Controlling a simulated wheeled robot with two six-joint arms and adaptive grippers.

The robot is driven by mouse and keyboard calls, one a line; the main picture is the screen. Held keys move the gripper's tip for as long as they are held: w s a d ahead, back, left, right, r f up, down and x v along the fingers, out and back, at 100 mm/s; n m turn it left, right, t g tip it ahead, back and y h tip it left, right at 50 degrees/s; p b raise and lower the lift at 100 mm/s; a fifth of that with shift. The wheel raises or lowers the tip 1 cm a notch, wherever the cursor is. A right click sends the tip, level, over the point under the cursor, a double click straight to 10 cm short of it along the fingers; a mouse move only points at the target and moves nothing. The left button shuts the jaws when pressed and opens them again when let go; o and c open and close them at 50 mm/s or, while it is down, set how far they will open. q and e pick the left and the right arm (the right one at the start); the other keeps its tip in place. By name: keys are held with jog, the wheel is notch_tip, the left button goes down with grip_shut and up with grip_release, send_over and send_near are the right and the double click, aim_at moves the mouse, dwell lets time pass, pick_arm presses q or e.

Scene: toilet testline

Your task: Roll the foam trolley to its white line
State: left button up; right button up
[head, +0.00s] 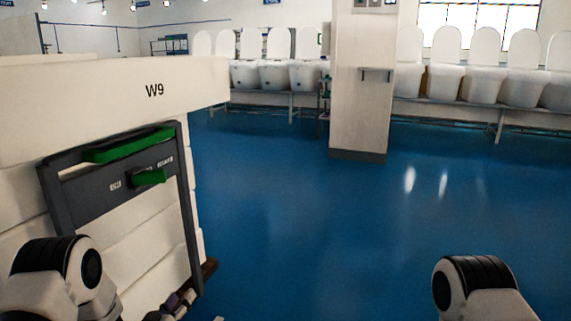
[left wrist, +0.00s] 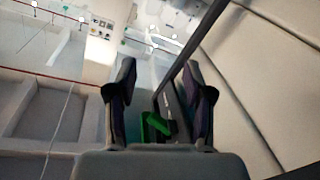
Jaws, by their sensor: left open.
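The foam trolley (head: 120,215) stands close on the left in the head view, with stacked white foam blocks, a top slab marked W9 and a dark frame. A green grip bar (head: 130,145) and a smaller green lever (head: 149,177) sit on the frame. My left gripper (head: 178,303) is low at the trolley's near face, partly cut off by the picture edge. In the left wrist view its two fingers (left wrist: 160,82) are apart, with the dark frame and a green part (left wrist: 156,125) seen between them. Contact cannot be told. My right gripper is out of view. I see no white line.
Blue floor (head: 300,220) is open to the right of the trolley. A pale pillar (head: 360,90) stands mid-room. Rows of white toilets on benches (head: 275,75) line the back, with more at the right (head: 480,82).

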pick_arm(q)
jog(key=s+d+f+g+y, duration=0.1)
jog(key=s+d+f+g, duration=0.2)
jog(key=s+f+g, duration=0.6)
jog(key=s+f+m+g+y, duration=0.1)
jog(key=s+f+g, duration=0.2)
jog(key=s, duration=0.8)
jog(key=s+f+g, duration=0.3)
jog(key=s+f, duration=0.1)
jog(key=s, duration=0.7)
jog(key=s+f+m+g+y, duration=0.1)
jog(key=s+f+g, duration=0.15)
jog(key=s, duration=0.85)
notch_tip(320, 180, up, 31)
jog(key=p, duration=3.2)
jog(key=shift+a+r, duration=0.15)
jog(key=shift+a, duration=0.15)
jog(key=shift+s, duration=0.1)
